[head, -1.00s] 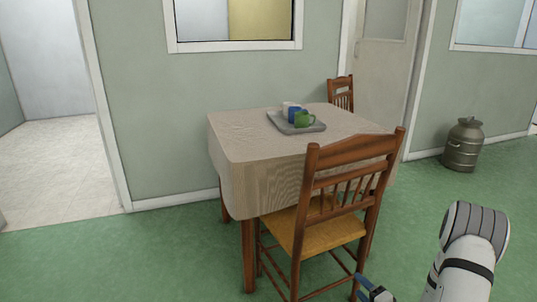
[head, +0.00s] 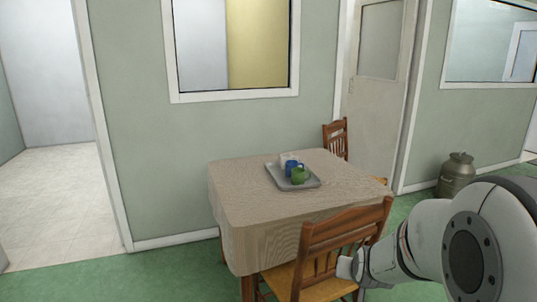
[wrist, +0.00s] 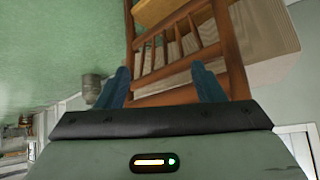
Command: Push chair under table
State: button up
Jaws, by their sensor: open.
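The wooden chair (head: 347,224) with a slatted back and a tan seat stands at the near side of the table (head: 245,212), its back towards me. The front of its seat reaches the hanging edge of the beige tablecloth. In the head view my arm comes in from the right and ends behind the lower right of the chair back; the fingers are hidden there. In the wrist view my gripper (wrist: 160,68) is open, with blue fingers apart before the chair's back (wrist: 236,52). Whether they touch it, I cannot tell.
A grey tray (head: 310,183) with a green mug (head: 298,175) and a blue mug (head: 291,166) is on the table. A second chair (head: 336,138) stands at the far right side. Green floor is free at the left.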

jog(key=s+a+r+n+g+p, duration=0.1)
jog(key=s+a+r+g+p, duration=0.1)
jog(key=s+r, duration=0.3)
jog(key=s+a+r+n+g+y+p, duration=0.1)
jog(key=s+r+p, duration=0.3)
jog(key=s, duration=0.5)
jog(key=s+a+r+n+g+p, duration=0.1)
jog(key=s+a+r+g+p, duration=0.1)
jog(key=s+r, duration=0.5)
jog(key=shift+s+a+r+g+p, duration=0.25)
jog(key=shift+a+r+p, duration=0.25)
jog(key=shift+a+p, duration=0.3)
